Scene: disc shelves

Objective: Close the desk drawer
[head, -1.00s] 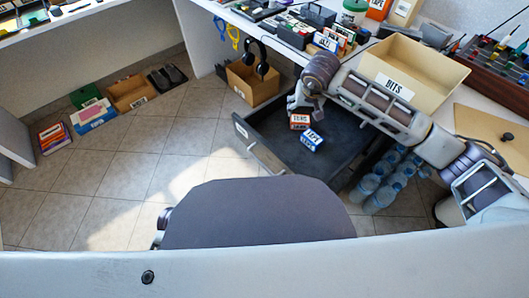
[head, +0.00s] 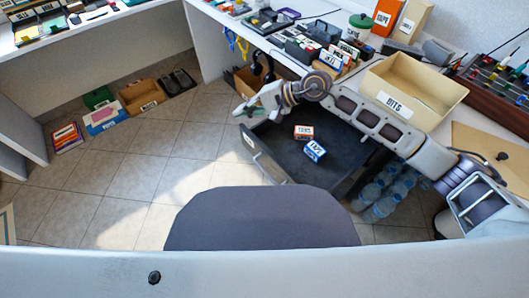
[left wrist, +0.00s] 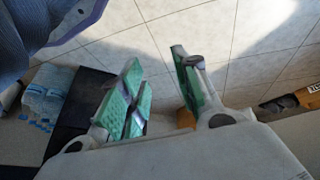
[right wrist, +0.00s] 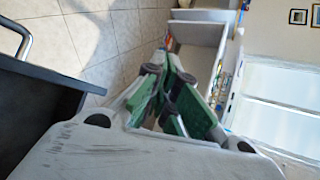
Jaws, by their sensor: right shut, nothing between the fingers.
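The dark desk drawer (head: 340,166) is pulled open below the desk, its front panel (head: 262,158) facing left. An orange-and-white box (head: 303,132) and a blue-and-white box (head: 315,151) lie in it. My right gripper (head: 262,104) is shut and empty, near the far corner of the drawer front; I cannot tell whether they touch. In the right wrist view its green fingers (right wrist: 168,88) are together, and the dark drawer (right wrist: 38,105) with a metal handle (right wrist: 22,38) shows at left. My left gripper (left wrist: 155,85) is open and empty, outside the head view.
A chair (head: 260,218) stands in front of the drawer. Water bottles (head: 385,190) stand under the desk. A cardboard box (head: 242,82) with headphones is just behind my right gripper. A cream bin (head: 425,80) sits on the desk. The tiled floor (head: 170,165) left of the drawer is clear.

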